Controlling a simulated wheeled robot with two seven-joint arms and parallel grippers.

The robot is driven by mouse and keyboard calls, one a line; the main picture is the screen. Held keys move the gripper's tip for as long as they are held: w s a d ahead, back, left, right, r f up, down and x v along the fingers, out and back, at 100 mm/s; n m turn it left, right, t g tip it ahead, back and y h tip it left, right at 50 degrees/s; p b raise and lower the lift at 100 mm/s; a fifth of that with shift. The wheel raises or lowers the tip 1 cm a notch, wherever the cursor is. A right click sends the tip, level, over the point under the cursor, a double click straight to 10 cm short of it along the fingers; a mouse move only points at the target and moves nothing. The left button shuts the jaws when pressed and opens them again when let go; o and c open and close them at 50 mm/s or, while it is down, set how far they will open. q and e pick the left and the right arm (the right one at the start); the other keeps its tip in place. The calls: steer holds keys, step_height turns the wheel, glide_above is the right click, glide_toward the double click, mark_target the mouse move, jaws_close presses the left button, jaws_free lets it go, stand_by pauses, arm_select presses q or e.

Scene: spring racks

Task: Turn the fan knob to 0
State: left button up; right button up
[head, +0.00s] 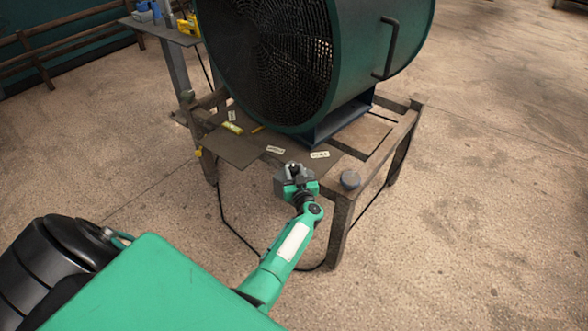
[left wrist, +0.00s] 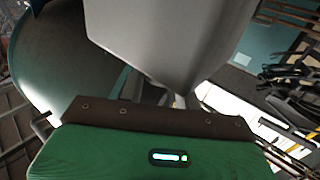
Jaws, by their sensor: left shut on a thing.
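A large green drum fan (head: 268,62) with a dark grille stands on a wooden frame table. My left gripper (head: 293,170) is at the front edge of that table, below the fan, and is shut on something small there. What it holds is mostly hidden by the fingers; it sits where a fan knob could be, but I cannot read its setting. In the left wrist view a big grey gripper part (left wrist: 175,40) fills the top middle and hides the held thing. The green fan drum (left wrist: 60,60) shows at the left there. My right gripper is not in view.
A black cable hangs below. A second table (head: 170,35) stands behind left. Open floor lies to the right.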

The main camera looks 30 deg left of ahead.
arm_select(q)
steer(key=shift+w+d+n+g+y, duration=0.1)
steer(key=shift+d+n+g+y, duration=0.1)
steer(key=shift+n+g+y, duration=0.25)
steer(key=shift+f+n+g+y, duration=0.1)
steer(key=shift+n+g+y, duration=0.15)
steer(key=shift+g, duration=0.2)
steer(key=shift+n+g+y+b, duration=0.3)
steer(key=shift+g, duration=0.1)
steer(key=shift+w+n+g+y+b, duration=0.1)
steer(key=shift+n+g+y+b, duration=0.25)
steer(key=shift+n+g+y, duration=0.55)
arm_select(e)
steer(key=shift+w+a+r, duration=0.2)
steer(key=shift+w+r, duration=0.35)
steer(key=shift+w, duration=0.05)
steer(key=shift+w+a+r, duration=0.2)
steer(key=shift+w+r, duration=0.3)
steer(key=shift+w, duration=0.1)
arm_select(q)
steer(key=shift+h, duration=0.3)
steer(key=o, duration=1)
steer(key=shift+c, duration=0.2)
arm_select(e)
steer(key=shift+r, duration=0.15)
